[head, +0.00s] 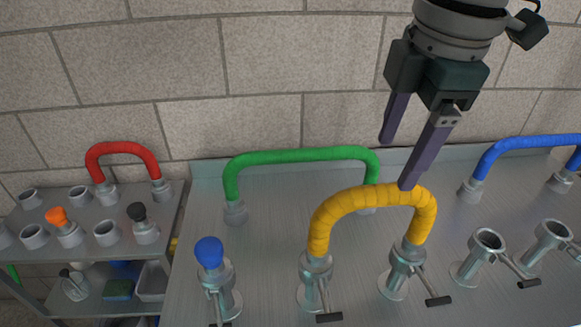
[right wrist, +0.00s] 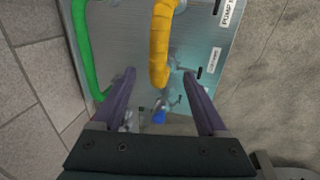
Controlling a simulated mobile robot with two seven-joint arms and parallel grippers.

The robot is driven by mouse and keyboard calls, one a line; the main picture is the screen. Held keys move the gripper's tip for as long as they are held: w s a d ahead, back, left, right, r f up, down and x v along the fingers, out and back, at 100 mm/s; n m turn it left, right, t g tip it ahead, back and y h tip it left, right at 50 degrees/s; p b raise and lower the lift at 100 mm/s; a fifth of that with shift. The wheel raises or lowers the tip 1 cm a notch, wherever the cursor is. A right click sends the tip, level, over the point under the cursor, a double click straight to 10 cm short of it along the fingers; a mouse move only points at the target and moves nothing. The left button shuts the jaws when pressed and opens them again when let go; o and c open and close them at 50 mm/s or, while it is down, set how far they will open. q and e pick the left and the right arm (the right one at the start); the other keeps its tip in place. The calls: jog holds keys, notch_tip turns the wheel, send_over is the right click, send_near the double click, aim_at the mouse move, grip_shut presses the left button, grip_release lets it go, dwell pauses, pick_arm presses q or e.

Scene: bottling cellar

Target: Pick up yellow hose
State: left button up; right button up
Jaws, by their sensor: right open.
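The yellow hose (head: 368,196) is an arch whose two ends sit on two valve pipes with black-handled levers, at the front middle of the metal panel. My right gripper (head: 396,164) is open and points down above and behind the hose's right half; one finger overlaps the top of the hose in the head view. In the right wrist view the hose (right wrist: 160,52) runs down from the top edge, and its lower end appears between the spread fingers of the gripper (right wrist: 158,80). I cannot tell whether a finger touches it. My left gripper is not in view.
A green hose (head: 300,155) arches behind the yellow one. A blue hose (head: 525,142) is at the right and a red hose (head: 122,147) on the left shelf. A blue-capped pipe (head: 210,252) stands at left. Open valve pipes (head: 487,243) stand at right. A block wall (head: 265,60) is behind.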

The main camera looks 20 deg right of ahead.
aim_at(386, 188)
jog(key=shift+w+d+f, duration=0.35)
jog(key=shift+w+d, duration=0.05)
jog(key=shift+w+f, duration=0.1)
jog(key=shift+f, duration=0.25)
jog(key=f, duration=0.3)
jog(key=shift+w+f, duration=0.1)
jog(key=shift+w, duration=0.15)
jog(key=f, duration=0.5)
jog(key=shift+w+d+f, duration=0.25)
jog(key=shift+w+d, duration=0.05)
jog(key=shift+d, duration=0.05)
jog(key=shift+r, duration=0.1)
grip_shut()
